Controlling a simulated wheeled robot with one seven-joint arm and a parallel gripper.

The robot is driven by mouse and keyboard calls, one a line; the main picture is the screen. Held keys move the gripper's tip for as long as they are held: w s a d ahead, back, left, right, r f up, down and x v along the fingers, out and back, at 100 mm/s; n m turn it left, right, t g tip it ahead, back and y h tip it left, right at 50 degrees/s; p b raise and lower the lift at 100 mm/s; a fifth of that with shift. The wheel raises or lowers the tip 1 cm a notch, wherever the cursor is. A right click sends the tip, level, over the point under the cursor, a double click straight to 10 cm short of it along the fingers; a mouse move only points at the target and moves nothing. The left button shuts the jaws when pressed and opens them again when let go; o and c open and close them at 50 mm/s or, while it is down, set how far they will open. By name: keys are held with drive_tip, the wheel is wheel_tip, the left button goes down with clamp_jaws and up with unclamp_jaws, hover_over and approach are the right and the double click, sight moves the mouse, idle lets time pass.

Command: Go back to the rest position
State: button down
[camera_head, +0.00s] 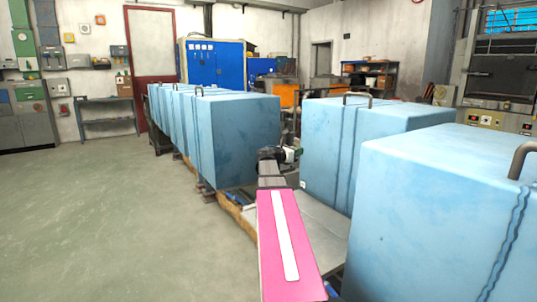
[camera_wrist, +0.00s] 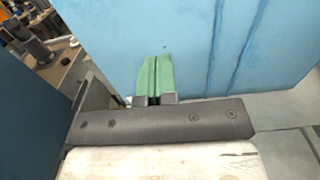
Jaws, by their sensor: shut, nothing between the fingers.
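My gripper (camera_wrist: 155,78) shows in the wrist view with its two green fingers side by side and closed on each other, nothing held between them. A pale blue box-shaped surface fills the view beyond the fingers. In the head view my gripper (camera_head: 291,154) is small and partly hidden at the far end of my pink arm. It is at the gap between two blue boxes, the left box (camera_head: 238,140) and the right box (camera_head: 325,150). I cannot tell how near its fingers are to the right box.
A nearer blue box (camera_head: 440,230) with a handle stands at the front right. A row of blue boxes (camera_head: 165,105) runs back on the left. A grey plate (camera_head: 315,222) lies in the gap below my arm. The floor (camera_head: 90,220) at left is clear.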

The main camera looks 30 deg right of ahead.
drive_tip(key=shift+a+f, duration=0.1)
drive_tip(key=s+a+f+m+y, duration=0.2)
drive_tip(key=a+f+m+y, duration=0.25)
drive_tip(key=a+f, duration=0.65)
drive_tip(key=s+a+f+m+y, duration=0.2)
drive_tip(key=a+f+m+y, duration=0.25)
drive_tip(key=a+f, duration=0.65)
drive_tip(key=s+a+f+m+y, duration=0.3)
drive_tip(key=s+a+f, duration=0.1)
drive_tip(key=a, duration=0.3)
drive_tip(key=s+a+f+m+g+y, duration=0.1)
drive_tip(key=s+a+f+m+y, duration=0.2)
drive_tip(key=a+f, duration=0.3)
drive_tip(key=s+a+f+m+y, duration=0.3)
drive_tip(key=a+f, duration=0.3)
drive_tip(key=a, duration=0.4)
drive_tip(key=shift+s+a+m+g, duration=0.3)
drive_tip(key=shift+s+m, duration=0.2)
drive_tip(key=shift+s, duration=0.35)
